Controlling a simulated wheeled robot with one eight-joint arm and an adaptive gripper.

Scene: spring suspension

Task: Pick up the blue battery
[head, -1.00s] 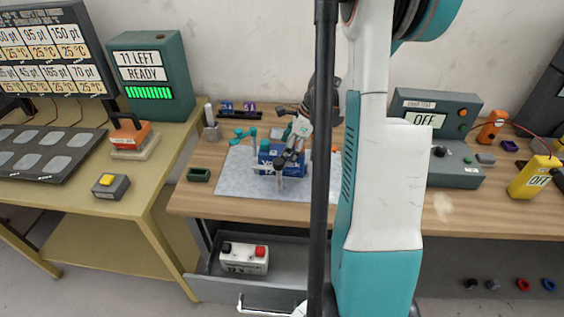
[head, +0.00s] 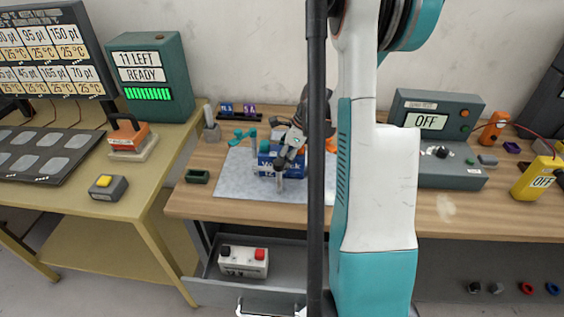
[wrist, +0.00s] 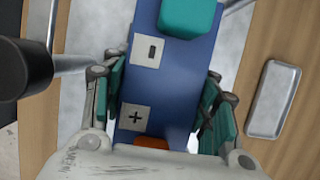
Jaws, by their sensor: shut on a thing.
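The blue battery (head: 268,169) stands on the grey mat (head: 232,180) on the workbench, with white lettering on its front. In the wrist view the battery (wrist: 176,85) shows its blue top with a minus label, a plus label, a teal cap and an orange cap partly cut off by my wrist. My gripper (head: 283,165) reaches down onto the battery from above. In the wrist view its teal-padded fingers (wrist: 166,98) are on both sides of the battery, shut on it. I cannot tell whether the battery is clear of the mat.
A white battery (head: 243,261) with black and red terminals lies in the open drawer (head: 285,258) below. A grey tester reading OFF (head: 437,122) stands right. A yellow meter (head: 540,178) is farther right. A metal tray (wrist: 276,98) shows in the wrist view.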

